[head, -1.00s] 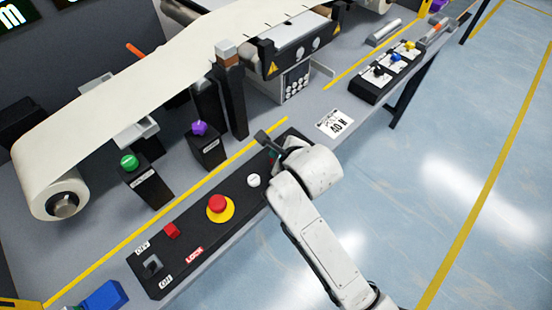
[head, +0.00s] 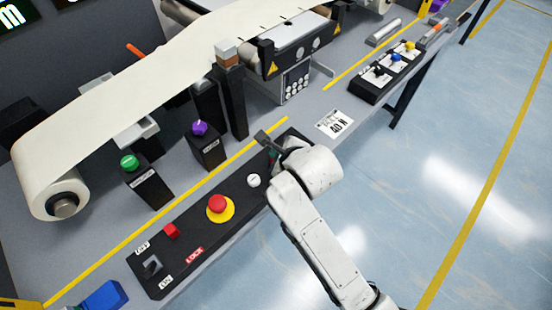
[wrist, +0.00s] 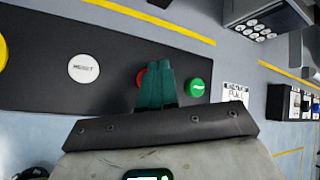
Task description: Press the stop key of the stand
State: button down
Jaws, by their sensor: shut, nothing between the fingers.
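In the wrist view, my gripper (wrist: 157,68) is shut and empty, its teal fingers together over a round red key (wrist: 140,78). The fingers hide most of this key, so I cannot read any label on it or tell whether they touch it. A round green key (wrist: 195,87) is just right of the fingers. A white RESET key (wrist: 84,68) is to the left. All sit on the black panel of the stand (wrist: 40,88). In the head view, my gripper (head: 275,157) is at the panel's far right end, where my wrist hides the red and green keys.
The panel also carries a red mushroom button (head: 218,203) on a yellow ring, a small red key (head: 172,230) and a grey switch (head: 152,265). Behind stand posts with a green knob (head: 129,162) and a purple knob (head: 199,128). The floor (head: 450,200) at right is clear.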

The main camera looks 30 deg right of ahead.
dwell(0.4)
jog(key=shift+f, duration=0.4)
jog(key=shift+f+b, duration=0.45)
jog(key=shift+f, duration=0.05)
dwell(0.9)
jog(key=shift+r+p, duration=0.9)
notch_tip(320, 180, up, 5)
jog(key=p, duration=0.4)
jog(key=shift+r+p, duration=0.1)
jog(key=shift+p, duration=0.25)
dwell(0.4)
